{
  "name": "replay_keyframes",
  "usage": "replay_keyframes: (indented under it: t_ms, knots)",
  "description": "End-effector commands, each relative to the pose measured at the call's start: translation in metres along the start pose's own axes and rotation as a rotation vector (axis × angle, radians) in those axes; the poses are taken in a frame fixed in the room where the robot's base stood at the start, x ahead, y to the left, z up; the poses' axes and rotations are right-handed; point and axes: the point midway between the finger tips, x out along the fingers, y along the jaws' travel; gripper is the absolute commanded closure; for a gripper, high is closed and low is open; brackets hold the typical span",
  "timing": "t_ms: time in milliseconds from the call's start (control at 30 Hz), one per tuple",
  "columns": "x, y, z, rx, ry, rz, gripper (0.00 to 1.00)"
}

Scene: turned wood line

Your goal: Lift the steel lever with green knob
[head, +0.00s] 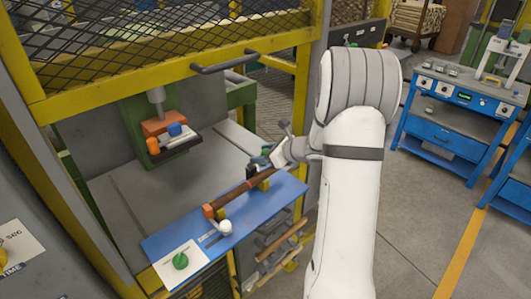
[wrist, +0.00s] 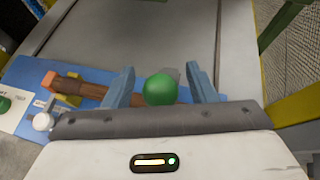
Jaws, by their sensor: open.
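The round green knob (wrist: 160,89) of the lever shows in the wrist view between the two blue fingers of my gripper (wrist: 160,80). The fingers are open, with a gap on each side of the knob. A small grey part shows just behind the knob; the rest of the steel lever is hidden. In the head view my gripper (head: 263,161) is over the far right end of the blue panel (head: 165,238), and it hides most of the lever there.
A brown wooden rod (head: 232,194) lies along the panel in yellow supports, with an orange block at its near end. A white ball knob (head: 225,227) stands in front of it. A green dial (head: 180,260) sits on a white plate. A yellow guard frame (head: 180,72) rises above.

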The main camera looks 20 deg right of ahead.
Motion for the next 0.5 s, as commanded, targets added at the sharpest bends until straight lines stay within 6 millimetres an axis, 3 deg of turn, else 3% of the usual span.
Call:
replay_keyframes:
  t_ms: [500]
  knots:
    - [-0.069, -0.002, 0.000, 0.000, 0.000, -0.001, 0.48]
